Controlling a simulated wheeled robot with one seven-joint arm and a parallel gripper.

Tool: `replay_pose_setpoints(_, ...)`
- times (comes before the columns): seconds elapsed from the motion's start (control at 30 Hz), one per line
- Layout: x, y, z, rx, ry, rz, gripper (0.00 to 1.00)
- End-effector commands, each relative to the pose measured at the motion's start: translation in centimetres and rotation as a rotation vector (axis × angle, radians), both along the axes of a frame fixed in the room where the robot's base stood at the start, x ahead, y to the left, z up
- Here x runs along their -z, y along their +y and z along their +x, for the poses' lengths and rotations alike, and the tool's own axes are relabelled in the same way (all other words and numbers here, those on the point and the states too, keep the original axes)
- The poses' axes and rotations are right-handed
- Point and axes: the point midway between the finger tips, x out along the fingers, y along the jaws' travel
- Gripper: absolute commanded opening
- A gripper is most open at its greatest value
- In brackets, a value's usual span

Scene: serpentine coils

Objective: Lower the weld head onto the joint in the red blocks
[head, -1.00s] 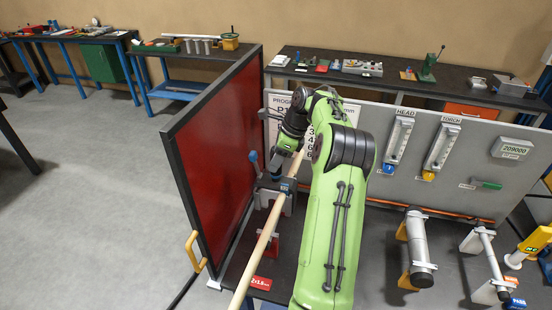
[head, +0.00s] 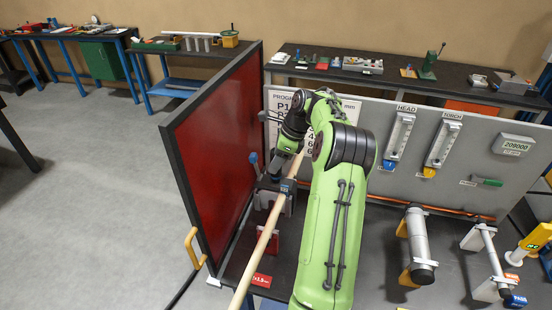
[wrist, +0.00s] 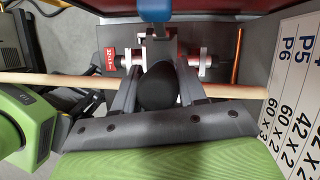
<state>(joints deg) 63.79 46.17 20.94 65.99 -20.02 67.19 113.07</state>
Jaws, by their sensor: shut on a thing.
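My gripper (wrist: 155,50) is shut, its two fingers closing around a dark rounded part (wrist: 157,88). I take this to be part of the grey weld head, though the grip is partly hidden. In the head view my gripper (head: 281,172) is low beside the red panel, at the grey weld head (head: 287,188) with its blue mark. A red block (head: 268,240) stands below and in front. The joint itself is hidden.
A long pale rod (head: 250,265) runs past the gripper and also crosses the wrist view (wrist: 50,77). A tall red panel (head: 220,140) stands close on the left. A blue-topped lever (head: 253,158) is beside the weld head. A grey board with gauges (head: 450,150) stands to the right.

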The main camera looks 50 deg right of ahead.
Motion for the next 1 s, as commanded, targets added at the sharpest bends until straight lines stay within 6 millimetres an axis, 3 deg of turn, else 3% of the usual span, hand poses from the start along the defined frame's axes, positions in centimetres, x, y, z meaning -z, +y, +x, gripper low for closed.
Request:
replay_pose_setpoints(0.6, 2.2, 0.0, 0.1, -0.001, -0.004, -0.004, 0.00)
replay_pose_setpoints(1.0, 2.3, 0.0, 0.1, 0.000, -0.005, -0.005, 0.00)
